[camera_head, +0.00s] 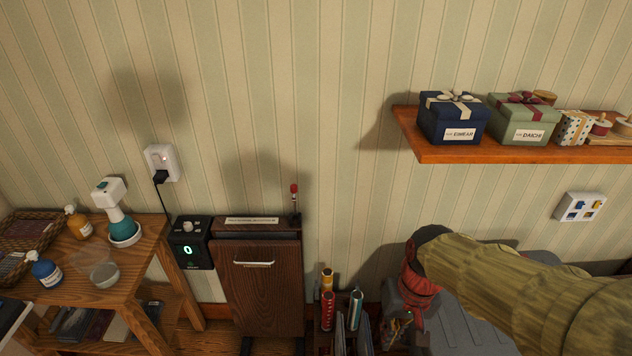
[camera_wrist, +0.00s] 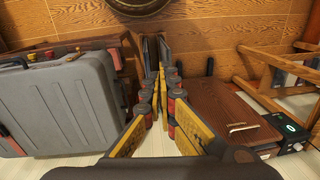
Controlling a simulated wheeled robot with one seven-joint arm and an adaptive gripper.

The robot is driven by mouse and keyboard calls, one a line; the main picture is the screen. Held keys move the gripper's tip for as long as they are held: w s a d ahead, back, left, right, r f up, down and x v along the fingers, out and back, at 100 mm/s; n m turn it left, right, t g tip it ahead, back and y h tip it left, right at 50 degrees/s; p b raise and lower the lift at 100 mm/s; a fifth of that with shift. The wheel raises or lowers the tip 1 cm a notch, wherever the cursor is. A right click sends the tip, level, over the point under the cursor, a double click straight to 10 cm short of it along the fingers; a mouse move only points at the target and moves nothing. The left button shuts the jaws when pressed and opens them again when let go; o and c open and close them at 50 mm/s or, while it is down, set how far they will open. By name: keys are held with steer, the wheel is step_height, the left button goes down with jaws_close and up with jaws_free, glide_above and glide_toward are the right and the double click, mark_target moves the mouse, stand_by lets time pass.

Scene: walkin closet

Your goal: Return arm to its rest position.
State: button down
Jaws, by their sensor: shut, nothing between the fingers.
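My arm (camera_head: 510,290), in a loose yellow-olive covering, reaches in from the right edge of the head view and bends downward at a dark joint. Below the bend is a red section (camera_head: 418,285); the fingertips cannot be made out there. In the wrist view my gripper (camera_wrist: 161,68) points away from the camera, its dark fingertips together at the centre with yellow links behind them. It is shut and holds nothing.
A grey case (camera_head: 465,325) lies below my arm; it also shows in the wrist view (camera_wrist: 65,100). A dark wooden cabinet (camera_head: 262,285) and a wooden table (camera_head: 150,250) stand left. A shelf (camera_head: 480,154) with gift boxes hangs above my arm. Rolled tubes (camera_head: 328,310) stand nearby.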

steer(key=s+d+r+t, duration=0.2)
steer(key=r, duration=0.4)
steer(key=s+d+r+t+h, duration=0.1)
steer(key=s+r+t, duration=0.2)
steer(key=r, duration=0.3)
steer(key=shift+s+d, duration=0.25)
steer(key=shift+d, duration=0.1)
steer(key=shift+r, duration=0.1)
